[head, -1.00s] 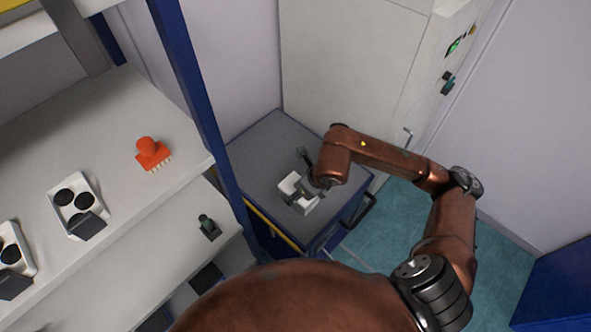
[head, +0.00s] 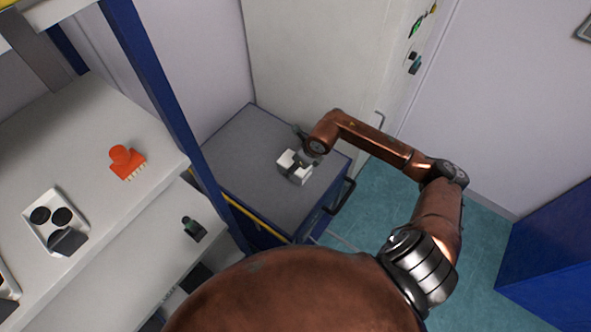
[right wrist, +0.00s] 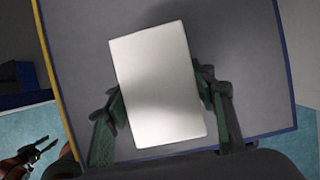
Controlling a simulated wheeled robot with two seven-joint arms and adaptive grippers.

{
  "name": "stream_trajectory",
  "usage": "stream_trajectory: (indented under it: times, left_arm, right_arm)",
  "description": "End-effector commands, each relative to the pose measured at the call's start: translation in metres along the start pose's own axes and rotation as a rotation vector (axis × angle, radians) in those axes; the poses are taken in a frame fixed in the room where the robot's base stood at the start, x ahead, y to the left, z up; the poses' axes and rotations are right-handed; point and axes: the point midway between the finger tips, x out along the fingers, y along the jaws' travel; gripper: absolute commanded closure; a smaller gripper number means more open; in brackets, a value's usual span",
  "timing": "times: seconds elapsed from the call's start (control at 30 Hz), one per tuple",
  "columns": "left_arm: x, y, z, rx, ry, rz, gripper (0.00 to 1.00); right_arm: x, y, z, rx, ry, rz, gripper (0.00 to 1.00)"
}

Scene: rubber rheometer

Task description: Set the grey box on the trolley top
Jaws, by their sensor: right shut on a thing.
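The grey box (head: 294,167) looks pale, almost white, in the head view, and sits at or just above the trolley top (head: 240,160). I cannot tell whether it touches the surface. My right gripper (head: 305,158) is shut on the box. In the right wrist view the box (right wrist: 157,85) lies between the two green-dark fingers of the right gripper (right wrist: 163,105), with the grey trolley top (right wrist: 250,60) behind it. In the head view my right arm comes from the lower right and hides part of the gripper.
A shelf unit (head: 90,130) with a blue post stands at the left, holding an orange brush (head: 126,162) and a white tray (head: 75,212). A pale cabinet (head: 310,60) stands behind the trolley. Trolley space left of the box is clear.

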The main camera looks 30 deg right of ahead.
Motion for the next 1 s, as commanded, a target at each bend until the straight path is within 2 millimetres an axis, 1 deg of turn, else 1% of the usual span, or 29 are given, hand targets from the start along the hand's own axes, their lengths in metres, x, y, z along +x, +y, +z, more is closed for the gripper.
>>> stream_trajectory:
  times: [0.03,0.2,0.57,0.6,0.83,1.0]
  left_arm:
    - [-0.001,0.0,0.0,0.0,0.0,0.0,0.6]
    - [-0.005,0.0,-0.002,0.0,0.002,0.0,0.6]
    - [-0.003,0.0,-0.001,0.0,0.001,0.0,0.6]
    - [-0.003,0.0,-0.001,0.0,0.001,0.0,0.6]
    - [-0.003,0.0,-0.001,0.001,0.002,0.0,0.6]
    - [-0.003,0.0,-0.001,0.001,0.002,0.0,0.6]
  right_arm:
    - [0.005,-0.003,-0.001,0.003,0.0,0.002,0.91]
    - [0.027,-0.001,-0.01,0.002,-0.001,0.003,0.91]
    - [0.033,-0.002,-0.013,0.0,-0.001,0.0,0.91]
    - [0.033,-0.002,-0.014,0.0,0.002,0.0,0.48]
    - [0.033,-0.002,-0.013,0.0,0.002,0.0,0.32]
    - [0.033,-0.002,-0.013,0.0,0.001,0.0,0.31]
